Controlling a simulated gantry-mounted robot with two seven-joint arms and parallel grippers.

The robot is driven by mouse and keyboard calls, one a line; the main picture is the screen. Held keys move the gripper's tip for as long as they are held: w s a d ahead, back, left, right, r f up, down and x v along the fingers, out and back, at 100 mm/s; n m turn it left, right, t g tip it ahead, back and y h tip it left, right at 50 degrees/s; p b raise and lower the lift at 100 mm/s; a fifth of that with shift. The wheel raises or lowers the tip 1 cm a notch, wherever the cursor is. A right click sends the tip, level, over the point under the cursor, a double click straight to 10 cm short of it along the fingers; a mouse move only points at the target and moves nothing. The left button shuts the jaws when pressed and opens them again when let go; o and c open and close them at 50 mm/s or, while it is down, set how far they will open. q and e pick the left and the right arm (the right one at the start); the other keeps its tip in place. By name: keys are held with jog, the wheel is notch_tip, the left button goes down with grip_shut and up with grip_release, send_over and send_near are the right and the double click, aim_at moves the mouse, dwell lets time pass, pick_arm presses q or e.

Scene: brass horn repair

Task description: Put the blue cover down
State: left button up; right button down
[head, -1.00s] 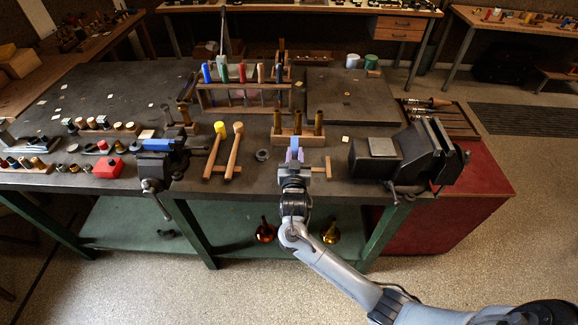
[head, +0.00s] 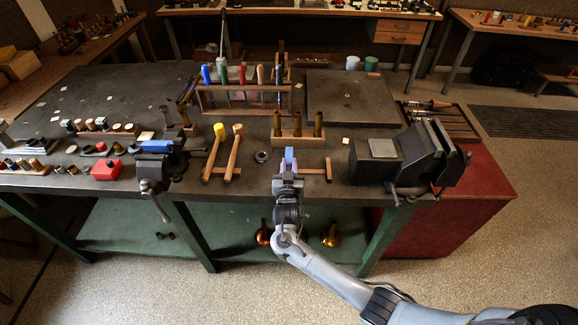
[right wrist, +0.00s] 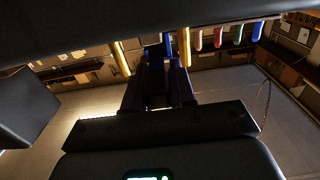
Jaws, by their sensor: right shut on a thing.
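My right gripper (head: 288,167) is at the front edge of the dark workbench, in the middle of the head view. It is shut on the blue cover (head: 290,155), a small upright blue piece showing at its fingertips. The gripper hides part of the cover. In the dark right wrist view the fingers (right wrist: 158,88) show near the middle, and the held piece is hard to make out. A second blue piece (head: 155,146) lies on top of the small vise (head: 152,165) at the left. My left gripper is out of view.
Two mallets (head: 227,152) lie left of the gripper. A wooden block with brass-coloured cylinders (head: 298,132) stands just behind it. A large dark vise (head: 410,158) is to the right. A tool rack (head: 244,95) stands farther back. Bare bench top lies around the mallets.

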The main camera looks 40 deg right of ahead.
jog(key=shift+f+b, duration=0.35)
jog(key=shift+f, duration=0.3)
jog(key=c, duration=0.9)
grip_release()
jog(key=shift+c, duration=0.2)
jog(key=shift+r, duration=0.15)
